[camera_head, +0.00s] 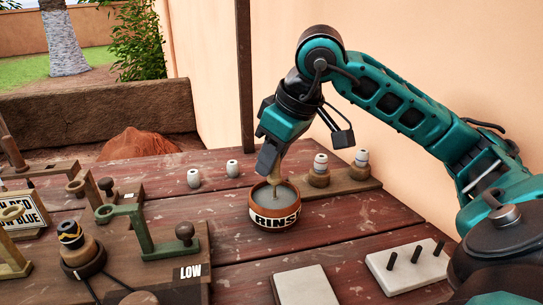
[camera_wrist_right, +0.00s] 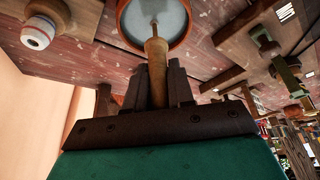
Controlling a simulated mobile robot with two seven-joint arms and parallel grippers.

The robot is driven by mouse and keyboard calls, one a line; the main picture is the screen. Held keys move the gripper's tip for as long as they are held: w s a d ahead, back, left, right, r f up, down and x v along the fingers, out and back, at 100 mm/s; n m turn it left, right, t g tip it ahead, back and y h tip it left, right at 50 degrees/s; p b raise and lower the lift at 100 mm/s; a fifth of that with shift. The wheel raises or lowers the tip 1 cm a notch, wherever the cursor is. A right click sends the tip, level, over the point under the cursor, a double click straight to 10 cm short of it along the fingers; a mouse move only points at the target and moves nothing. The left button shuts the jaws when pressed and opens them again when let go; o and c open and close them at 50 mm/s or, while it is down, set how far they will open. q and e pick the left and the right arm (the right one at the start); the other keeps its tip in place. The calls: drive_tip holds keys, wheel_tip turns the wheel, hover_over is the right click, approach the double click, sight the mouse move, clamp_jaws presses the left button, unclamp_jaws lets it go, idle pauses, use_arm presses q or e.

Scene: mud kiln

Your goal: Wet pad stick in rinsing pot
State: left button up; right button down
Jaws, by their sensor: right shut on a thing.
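The rinsing pot (camera_head: 275,217) is a round brown pot with a white "RINS" label and greyish liquid inside. It stands on the red-brown table. My right gripper (camera_head: 271,166) is above the pot, shut on the pad stick (camera_head: 275,179), a tan wooden stick that points down. The stick's thin lower end reaches into the pot's opening. In the right wrist view, the stick (camera_wrist_right: 157,68) runs from between the fingers (camera_wrist_right: 158,85) to the pot (camera_wrist_right: 185,38). The stick's tip is hard to make out against the liquid. My left gripper is out of view.
A wooden rack (camera_head: 350,182) with white-topped pieces stands just behind and right of the pot. Two small white pieces (camera_head: 193,178) stand behind left. A green-armed stand (camera_head: 140,232) marked "LOW" is at left. White blocks (camera_head: 302,287) lie in front; one (camera_head: 408,266) carries dark pegs.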

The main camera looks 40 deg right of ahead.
wheel_tip(320, 180, up, 3)
drive_tip(key=shift+f+p, duration=0.2)
drive_tip(key=shift+p, duration=0.95)
drive_tip(key=shift+r+p, duration=2)
drive_tip(key=shift+r, duration=0.3)
